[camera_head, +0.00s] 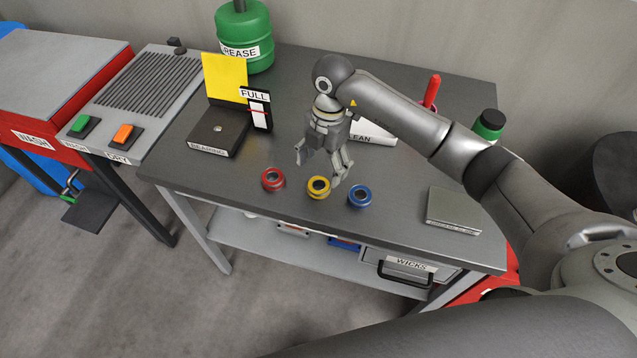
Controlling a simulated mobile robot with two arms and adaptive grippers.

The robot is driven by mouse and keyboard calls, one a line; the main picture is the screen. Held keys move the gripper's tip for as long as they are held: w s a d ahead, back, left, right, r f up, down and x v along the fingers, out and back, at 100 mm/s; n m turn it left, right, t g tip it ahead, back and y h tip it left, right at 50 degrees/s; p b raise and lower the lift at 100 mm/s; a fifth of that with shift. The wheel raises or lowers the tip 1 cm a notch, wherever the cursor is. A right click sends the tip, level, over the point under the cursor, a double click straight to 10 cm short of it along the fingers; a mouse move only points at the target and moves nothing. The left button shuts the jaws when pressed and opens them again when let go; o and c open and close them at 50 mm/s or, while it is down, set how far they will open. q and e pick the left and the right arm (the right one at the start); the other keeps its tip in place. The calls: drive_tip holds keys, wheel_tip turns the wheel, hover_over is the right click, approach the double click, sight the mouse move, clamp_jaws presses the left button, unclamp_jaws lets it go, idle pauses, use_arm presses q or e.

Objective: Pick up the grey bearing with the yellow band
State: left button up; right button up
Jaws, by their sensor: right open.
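The bearing with the yellow band (318,188) stands on the dark table top near its front edge, between a bearing with a red band (272,179) and one with a blue band (360,196). My right gripper (318,171) points down just above and behind the yellow-banded bearing. Its fingers are spread, one to the left and one to the right of that bearing, with nothing between them. Whether a fingertip touches anything I cannot tell. My left gripper is not in view.
On the table (400,220) stand a bearing plate (218,132) with a yellow panel, a FULL gauge (258,110), a green grease can (244,38) and a grey block (454,210). A white CLEAN box (372,132) is partly behind my arm. A red washer (50,85) stands left.

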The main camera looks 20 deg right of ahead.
sight(319, 184)
drive_tip(key=shift+a+f, duration=0.1)
drive_tip(key=shift+f, duration=0.6)
drive_tip(key=shift+a+f+p, duration=0.1)
drive_tip(key=shift+f+p, duration=0.25)
drive_tip(key=shift+p, duration=0.15)
drive_tip(key=f, duration=0.1)
drive_tip(key=f+p, duration=0.1)
drive_tip(key=f, duration=0.1)
drive_tip(key=shift+s+a+f+p, duration=0.15)
drive_tip(key=shift+a+f+p, duration=0.05)
drive_tip(key=shift+f+p, duration=0.1)
drive_tip(key=shift+f, duration=0.45)
drive_tip(key=shift+c, duration=0.3)
drive_tip(key=shift+r, duration=0.1)
drive_tip(key=c, duration=1.2)
